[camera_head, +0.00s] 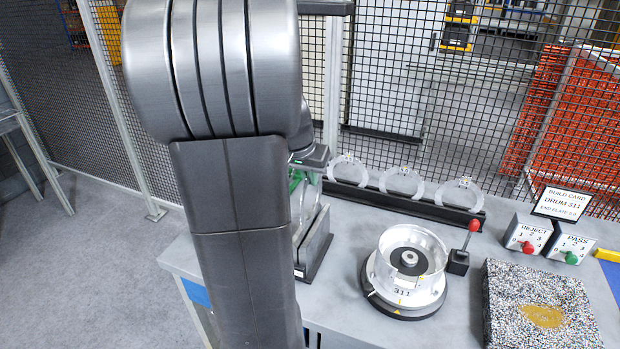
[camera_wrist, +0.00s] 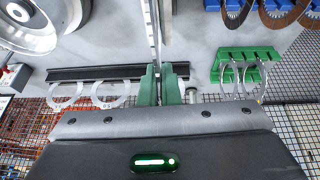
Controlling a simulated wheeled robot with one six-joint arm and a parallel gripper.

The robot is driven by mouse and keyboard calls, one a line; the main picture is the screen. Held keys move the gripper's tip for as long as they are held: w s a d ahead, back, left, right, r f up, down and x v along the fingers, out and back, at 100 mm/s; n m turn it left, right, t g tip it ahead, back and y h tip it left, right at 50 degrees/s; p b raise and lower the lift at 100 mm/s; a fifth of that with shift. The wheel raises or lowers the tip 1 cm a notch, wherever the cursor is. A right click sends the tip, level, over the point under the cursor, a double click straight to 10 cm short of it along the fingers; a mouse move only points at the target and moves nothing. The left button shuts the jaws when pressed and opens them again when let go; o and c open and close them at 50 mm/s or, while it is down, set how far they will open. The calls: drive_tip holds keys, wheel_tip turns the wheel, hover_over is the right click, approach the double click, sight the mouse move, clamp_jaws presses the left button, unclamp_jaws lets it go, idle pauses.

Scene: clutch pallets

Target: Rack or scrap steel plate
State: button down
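My gripper (camera_wrist: 160,72) has two green fingers close together. A thin toothed steel plate (camera_wrist: 152,28), seen edge-on, runs up from between the fingertips in the wrist view. In the head view my arm hides most of the gripper; part of a pale ring-shaped plate (camera_head: 308,200) shows just above a grey slotted block (camera_head: 318,246). I cannot tell whether it touches the block. Three pale rings (camera_head: 402,181) stand along a black rail (camera_head: 430,210) at the back of the bench. A silver drum marked 311 (camera_head: 407,287) sits on a black round base.
A red-knobbed lever (camera_head: 471,228), REJECT box (camera_head: 529,232), PASS box (camera_head: 572,243) and build card (camera_head: 561,203) stand right of the drum. A speckled slab (camera_head: 510,325) has a yellow patch. The wrist view shows a green rack (camera_wrist: 237,56) and brown discs (camera_wrist: 279,8). Mesh fence stands behind.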

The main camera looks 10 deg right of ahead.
drive_tip(key=shift+r+p, duration=0.85)
drive_tip(key=shift+r, duration=0.6)
